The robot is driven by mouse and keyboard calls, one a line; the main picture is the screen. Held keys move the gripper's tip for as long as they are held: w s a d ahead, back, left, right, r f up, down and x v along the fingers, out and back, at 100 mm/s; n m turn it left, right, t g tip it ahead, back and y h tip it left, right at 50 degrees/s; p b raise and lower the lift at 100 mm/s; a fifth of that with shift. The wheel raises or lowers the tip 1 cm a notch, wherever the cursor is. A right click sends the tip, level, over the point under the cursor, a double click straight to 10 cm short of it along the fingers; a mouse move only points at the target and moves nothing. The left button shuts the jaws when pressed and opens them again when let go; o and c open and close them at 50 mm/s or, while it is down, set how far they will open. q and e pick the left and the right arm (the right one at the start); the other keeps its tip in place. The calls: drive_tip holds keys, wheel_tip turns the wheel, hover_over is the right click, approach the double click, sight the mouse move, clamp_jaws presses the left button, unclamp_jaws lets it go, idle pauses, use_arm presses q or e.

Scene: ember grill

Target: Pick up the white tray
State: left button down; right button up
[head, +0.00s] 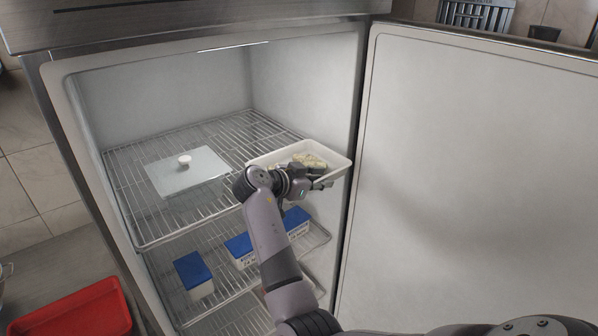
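The white tray (268,160) is at the front right of the top wire shelf inside the open fridge, tilted a little in the picture. It holds pale food pieces (310,160). My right gripper (322,180) is at the tray's front edge, seeming to touch it. The wrist and the tray's rim hide the fingers, so I cannot tell whether they are closed on it. My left gripper is not in view.
A lidded container (188,172) with a white knob sits left on the upper wire shelf (130,205). Blue-lidded boxes (193,270) stand on the shelf below. The open fridge door (470,180) stands close on the right. A red tray (75,312) lies at lower left.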

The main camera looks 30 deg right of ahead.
drive_tip(key=shift+c, duration=0.8)
drive_tip(key=shift+d+f, duration=0.1)
drive_tip(key=shift+d, duration=0.1)
drive_tip(key=shift+c, duration=0.6)
drive_tip(key=shift+d+f, duration=0.1)
drive_tip(key=shift+d, duration=0.05)
drive_tip(key=shift+c, duration=0.7)
clamp_jaws()
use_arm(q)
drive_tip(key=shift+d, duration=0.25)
use_arm(e)
drive_tip(key=shift+w+r, duration=0.1)
drive_tip(key=shift+r, duration=0.1)
